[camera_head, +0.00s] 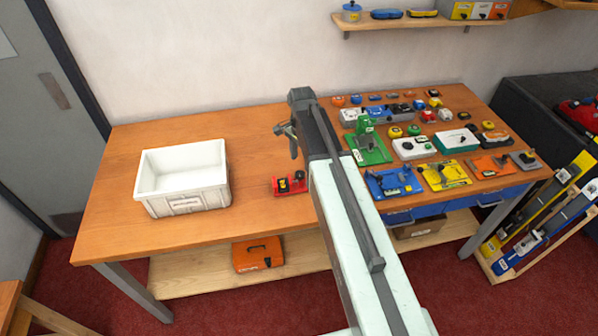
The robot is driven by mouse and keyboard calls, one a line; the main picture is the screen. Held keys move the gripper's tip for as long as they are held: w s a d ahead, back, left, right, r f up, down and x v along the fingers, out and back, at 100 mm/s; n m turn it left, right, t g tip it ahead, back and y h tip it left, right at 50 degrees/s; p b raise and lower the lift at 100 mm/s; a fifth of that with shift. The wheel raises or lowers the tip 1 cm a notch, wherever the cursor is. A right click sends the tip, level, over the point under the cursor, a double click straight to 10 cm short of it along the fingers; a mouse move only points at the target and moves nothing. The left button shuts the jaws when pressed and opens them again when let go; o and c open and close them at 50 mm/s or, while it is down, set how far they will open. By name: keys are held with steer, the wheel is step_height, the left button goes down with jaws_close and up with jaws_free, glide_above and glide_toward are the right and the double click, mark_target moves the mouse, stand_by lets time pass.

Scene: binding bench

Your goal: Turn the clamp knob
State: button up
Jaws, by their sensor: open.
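My arm reaches up over the wooden bench (140,228), and my gripper (287,138) hangs at its far end, open and empty, above the bench left of the arm. A small red fixture (290,193) with dark knob-like parts sits near the front edge, below my gripper in the picture and apart from it. Right of my arm are a green fixture (367,150), a blue one (393,183), a yellow one (444,176) and an orange one (489,166), with small dark parts. I cannot tell which carries the clamp knob. My arm hides part of the bench.
A white bin (183,202) stands on the left of the bench. Several small coloured items crowd the back right. A wall shelf (400,22) hangs behind. An orange case (257,254) is on the lower shelf. The bench between bin and red fixture is clear.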

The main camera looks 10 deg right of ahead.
mark_target(300, 174)
step_height(300, 174, down, 6)
steer(key=b, duration=0.5)
steer(key=shift+s+a+f, duration=0.1)
steer(key=shift+a, duration=0.05)
jaws_close()
